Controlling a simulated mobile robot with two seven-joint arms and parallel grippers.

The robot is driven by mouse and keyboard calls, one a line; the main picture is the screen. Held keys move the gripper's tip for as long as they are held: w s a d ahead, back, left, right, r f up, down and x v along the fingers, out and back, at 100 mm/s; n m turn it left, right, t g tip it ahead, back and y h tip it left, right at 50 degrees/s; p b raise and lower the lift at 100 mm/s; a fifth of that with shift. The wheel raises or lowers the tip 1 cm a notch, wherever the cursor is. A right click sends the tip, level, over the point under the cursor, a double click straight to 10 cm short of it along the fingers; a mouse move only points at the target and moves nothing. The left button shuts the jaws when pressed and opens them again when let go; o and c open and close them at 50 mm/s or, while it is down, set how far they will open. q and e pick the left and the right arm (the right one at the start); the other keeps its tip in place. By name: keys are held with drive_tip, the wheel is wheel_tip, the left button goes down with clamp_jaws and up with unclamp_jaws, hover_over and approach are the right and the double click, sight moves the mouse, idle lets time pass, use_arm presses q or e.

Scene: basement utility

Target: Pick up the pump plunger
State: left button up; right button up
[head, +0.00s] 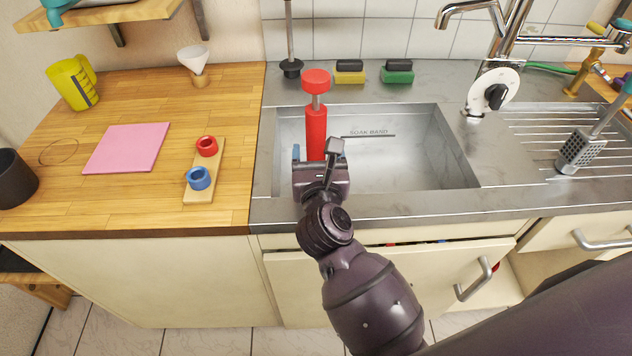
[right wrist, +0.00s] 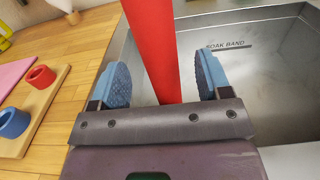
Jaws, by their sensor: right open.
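The red pump (head: 316,128) stands roughly upright at the left part of the sink, with its lower end hidden behind my right gripper. Its plunger (head: 316,80) has a wide red handle on a short grey rod, raised above the red barrel. My right gripper (head: 315,152) is open, low in front of the barrel and below the handle. In the right wrist view, the red barrel (right wrist: 154,45) runs between the two blue pads of my right gripper (right wrist: 163,80), with gaps on both sides. The plunger handle is out of that view. My left gripper is not in view.
The metal sink (head: 460,160) surrounds the pump, with a faucet (head: 505,35) behind right. Two sponges (head: 349,72) (head: 398,72) and a dark plunger (head: 290,66) stand behind it. A wooden board with red and blue rings (head: 205,165) lies left. A drawer (head: 400,280) is below.

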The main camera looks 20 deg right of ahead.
drive_tip(key=shift+x, duration=3)
drive_tip(key=shift+a+r, duration=0.1)
clamp_jaws()
